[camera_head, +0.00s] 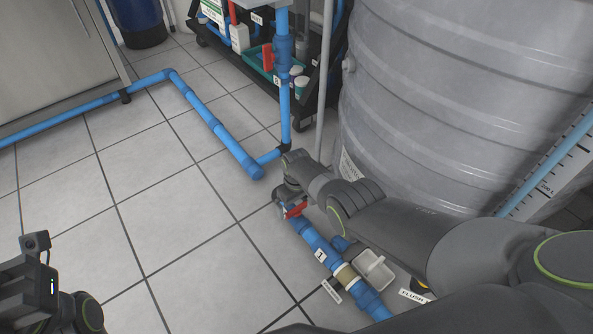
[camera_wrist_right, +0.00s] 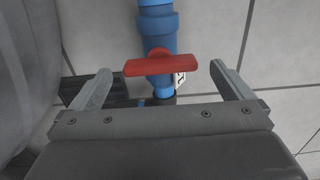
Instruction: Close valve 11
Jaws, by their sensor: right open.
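A valve with a red handle (camera_wrist_right: 175,65) sits on a blue pipe (camera_wrist_right: 156,22) in the right wrist view. The handle lies across the pipe. A white label (camera_wrist_right: 180,79) beside it is partly hidden and its number is not clear. My right gripper (camera_wrist_right: 161,72) is open, with one finger at each side of the handle and a gap to both. In the head view the red handle (camera_head: 295,210) shows beside my right gripper (camera_head: 283,197), at the upper end of a labelled blue pipe (camera_head: 320,255). Part of my left arm's end (camera_head: 38,262) shows at lower left; its jaws are unclear.
A large grey tank (camera_head: 430,110) stands close to the right arm. A blue vertical pipe (camera_head: 284,85) and a black rack (camera_head: 320,100) stand behind. A grey box (camera_head: 375,268) and a FLUSH label (camera_head: 413,296) are near the lower pipe. Tiled floor (camera_head: 150,220) is clear at left.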

